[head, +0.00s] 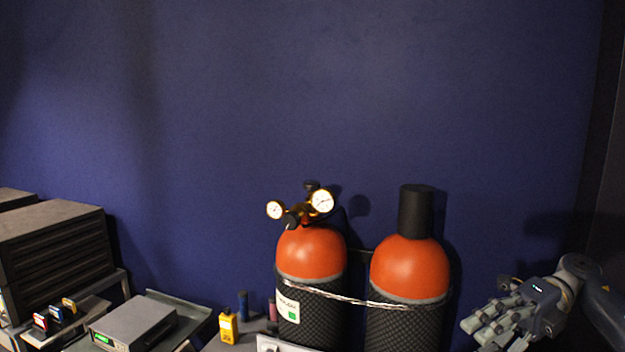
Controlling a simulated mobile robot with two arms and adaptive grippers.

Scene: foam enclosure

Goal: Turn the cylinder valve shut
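Two gas cylinders with orange shoulders and dark mesh sleeves stand against the blue wall. The left cylinder (311,254) carries a brass regulator with two round gauges (322,201). A dark knob, which looks like the cylinder valve (312,186), sits on top of it. The right cylinder (409,268) has a tall black cap (416,212). My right gripper (484,325) is at the lower right, to the right of the capped cylinder and well away from the valve. Its fingers point left and appear spread, with nothing visible between them. My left gripper is not in view.
A chain (335,296) runs across both cylinders. A yellow bottle (228,326) and small containers stand left of them. A grey instrument box (135,324) and a dark slatted unit (58,252) are at the left. The space above the cylinders is clear.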

